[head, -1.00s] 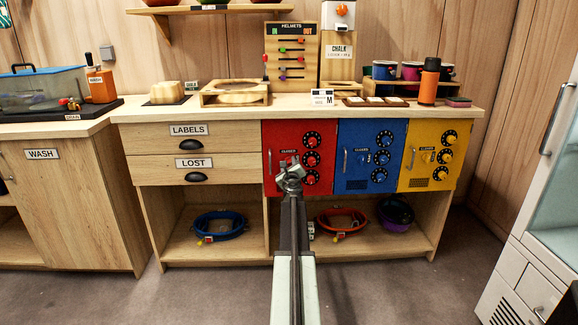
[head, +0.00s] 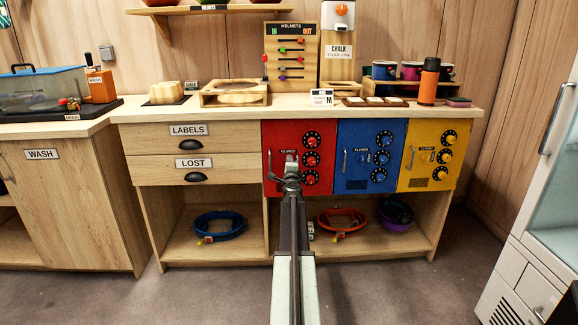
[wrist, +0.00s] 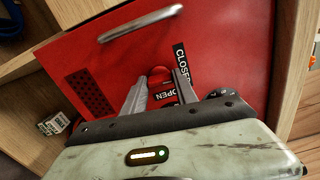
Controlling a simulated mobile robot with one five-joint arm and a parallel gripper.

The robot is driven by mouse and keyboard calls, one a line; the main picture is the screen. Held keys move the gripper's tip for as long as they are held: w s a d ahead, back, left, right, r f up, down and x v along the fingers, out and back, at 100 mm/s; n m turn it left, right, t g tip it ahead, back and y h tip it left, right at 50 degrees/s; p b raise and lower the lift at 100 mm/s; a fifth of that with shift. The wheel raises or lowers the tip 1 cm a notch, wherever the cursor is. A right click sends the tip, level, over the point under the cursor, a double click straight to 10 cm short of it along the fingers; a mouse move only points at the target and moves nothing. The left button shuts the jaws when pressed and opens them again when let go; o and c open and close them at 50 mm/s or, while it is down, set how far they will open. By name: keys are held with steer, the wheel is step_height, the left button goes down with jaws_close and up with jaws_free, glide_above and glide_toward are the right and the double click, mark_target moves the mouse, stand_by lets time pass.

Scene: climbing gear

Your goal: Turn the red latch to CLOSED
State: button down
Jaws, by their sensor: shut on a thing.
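The red locker door (head: 272,175) is in the middle of the counter front, with a "CLOSED" label (head: 288,151) above the latch. My gripper (head: 291,160) is at this door in the head view and hides the latch there. In the wrist view, the red latch (wrist: 160,74) sits between the two grey fingers of my gripper (wrist: 160,80), which are shut on it. The "CLOSED" label (wrist: 181,60) shows beside the right finger and an "OPEN" label (wrist: 180,92) lies between the fingers. Which label the latch points to is not clear.
Black dials with red knobs (head: 312,159) run down the red door's right side. Its metal handle (head: 270,163) is at the left, and it also shows in the wrist view (wrist: 140,23). Blue (head: 351,180) and yellow (head: 408,182) doors stand to the right. The floor ahead is clear.

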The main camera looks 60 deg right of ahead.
steer(key=shift+n, duration=0.6)
steer(key=c, duration=1)
jaws_free()
steer(key=shift+o, duration=0.2)
steer(key=v, duration=0.8)
